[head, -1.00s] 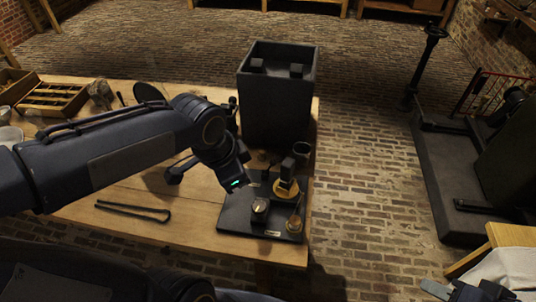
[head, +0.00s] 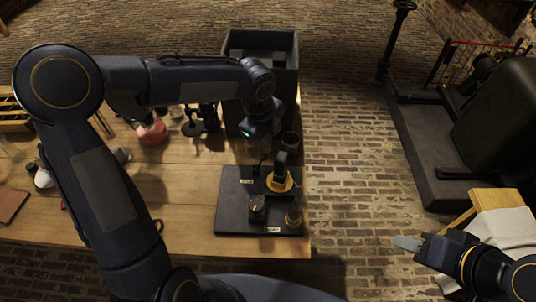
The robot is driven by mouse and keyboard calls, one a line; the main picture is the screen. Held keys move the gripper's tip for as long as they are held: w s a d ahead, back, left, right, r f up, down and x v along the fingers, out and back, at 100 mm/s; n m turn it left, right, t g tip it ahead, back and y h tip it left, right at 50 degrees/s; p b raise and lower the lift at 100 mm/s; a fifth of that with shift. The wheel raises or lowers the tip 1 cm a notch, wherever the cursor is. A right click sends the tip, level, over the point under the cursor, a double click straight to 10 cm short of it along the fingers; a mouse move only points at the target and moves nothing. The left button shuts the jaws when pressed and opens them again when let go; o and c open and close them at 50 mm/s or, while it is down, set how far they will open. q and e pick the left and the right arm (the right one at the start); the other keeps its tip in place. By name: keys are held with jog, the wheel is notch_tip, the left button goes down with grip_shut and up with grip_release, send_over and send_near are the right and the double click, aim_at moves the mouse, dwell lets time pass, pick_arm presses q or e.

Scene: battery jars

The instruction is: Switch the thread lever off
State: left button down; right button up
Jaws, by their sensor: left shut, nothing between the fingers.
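A black board (head: 232,213) with small pale labels lies at the right end of the wooden table. My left gripper (head: 264,147) points down above the board's back edge, shut and empty. My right gripper (head: 408,243) is at the lower right, away from the table.
A tall dark open box (head: 287,60) stands behind the board, with a small dark cup (head: 290,141) beside it. A red-filled flask (head: 152,132) and a dark stand (head: 193,127) are further left. A cloth-covered stool (head: 495,200) is by my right gripper.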

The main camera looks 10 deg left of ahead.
pick_arm(q)
jog(key=f, duration=0.3)
jog(key=w+f, duration=0.1)
jog(key=f, duration=0.6)
jog(key=shift+w+d+p, duration=0.3)
jog(key=shift+p, duration=0.1)
pick_arm(e)
jog(key=shift+r, duration=0.4)
pick_arm(q)
jog(key=shift+a+r, duration=0.1)
jog(key=shift+a+r+h, duration=0.1)
jog(key=shift+a+h, duration=0.15)
jog(key=shift+h, duration=0.15)
pick_arm(e)
jog(key=shift+s+a+r, duration=0.1)
jog(key=shift+a, duration=0.3)
jog(key=shift+a, duration=0.1)
